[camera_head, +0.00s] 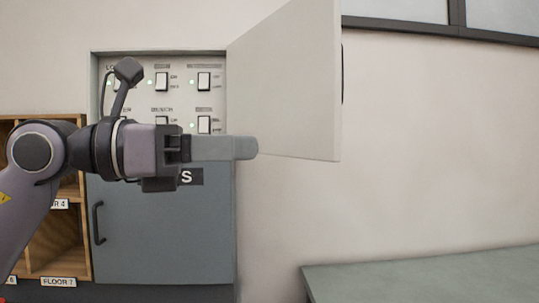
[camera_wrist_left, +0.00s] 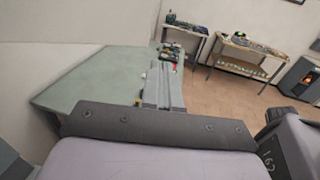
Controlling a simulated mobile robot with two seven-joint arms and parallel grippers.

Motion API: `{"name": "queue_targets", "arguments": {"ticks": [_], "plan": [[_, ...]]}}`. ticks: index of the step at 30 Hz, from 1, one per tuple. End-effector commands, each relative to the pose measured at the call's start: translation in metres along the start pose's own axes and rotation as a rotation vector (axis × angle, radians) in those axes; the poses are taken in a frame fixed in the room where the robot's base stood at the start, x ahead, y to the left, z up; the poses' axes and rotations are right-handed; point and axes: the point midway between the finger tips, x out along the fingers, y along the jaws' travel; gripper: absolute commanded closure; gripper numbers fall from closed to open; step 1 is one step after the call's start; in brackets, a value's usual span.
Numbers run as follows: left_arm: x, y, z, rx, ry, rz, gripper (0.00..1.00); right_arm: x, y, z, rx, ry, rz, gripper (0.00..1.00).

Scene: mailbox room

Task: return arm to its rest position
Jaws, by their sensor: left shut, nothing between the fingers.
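My left arm comes in from the left in the head view. My left gripper (camera_head: 245,148) points right, level, in front of the open grey cabinet (camera_head: 165,235). Its fingers are shut together with nothing between them. The shut fingers also show in the left wrist view (camera_wrist_left: 163,88). The cabinet's upper door (camera_head: 290,80) stands open to the right, its lower edge just above and behind the fingertips in the picture. Whether they touch I cannot tell. The arm and wrist hide part of the switch panel. My right gripper is not in view.
The panel (camera_head: 180,90) holds several white switches with green lights. A lower cabinet door with a dark handle (camera_head: 98,222) is shut. Wooden mail slots (camera_head: 55,245) stand at left. A green table (camera_head: 430,280) is at lower right. The wrist view shows a workbench (camera_wrist_left: 245,57) farther off.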

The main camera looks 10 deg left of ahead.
Motion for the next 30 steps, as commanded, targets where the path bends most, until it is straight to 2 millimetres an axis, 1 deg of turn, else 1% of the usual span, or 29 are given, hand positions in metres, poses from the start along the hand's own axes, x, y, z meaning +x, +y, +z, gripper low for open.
{"name": "queue_targets", "arguments": {"ticks": [1,3,7,12,14,16,20,23,26,30], "plan": [[-0.010,-0.003,-0.002,0.002,0.000,0.002,1.00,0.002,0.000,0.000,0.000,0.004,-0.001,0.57],[-0.019,-0.005,-0.001,0.000,-0.001,0.002,1.00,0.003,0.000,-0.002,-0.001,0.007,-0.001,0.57],[-0.030,-0.009,-0.001,-0.001,0.000,0.000,1.00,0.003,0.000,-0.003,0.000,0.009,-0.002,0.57],[-0.034,-0.011,-0.001,-0.009,-0.001,-0.006,1.00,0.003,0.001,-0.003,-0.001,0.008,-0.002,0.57],[-0.032,-0.010,-0.003,-0.032,-0.009,-0.021,1.00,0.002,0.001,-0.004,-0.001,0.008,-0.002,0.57],[-0.027,-0.010,-0.010,-0.090,-0.028,-0.057,1.00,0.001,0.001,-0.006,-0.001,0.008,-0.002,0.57],[-0.016,-0.008,-0.029,-0.280,-0.100,-0.156,1.00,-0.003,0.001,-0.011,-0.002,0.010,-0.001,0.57],[-0.010,-0.002,-0.045,-0.468,-0.181,-0.229,1.00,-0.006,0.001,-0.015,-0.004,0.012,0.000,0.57],[-0.008,0.006,-0.062,-0.662,-0.270,-0.281,1.00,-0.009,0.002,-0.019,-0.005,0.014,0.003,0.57],[-0.009,0.024,-0.089,-0.943,-0.406,-0.316,1.00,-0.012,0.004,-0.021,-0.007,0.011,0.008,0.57]]}}
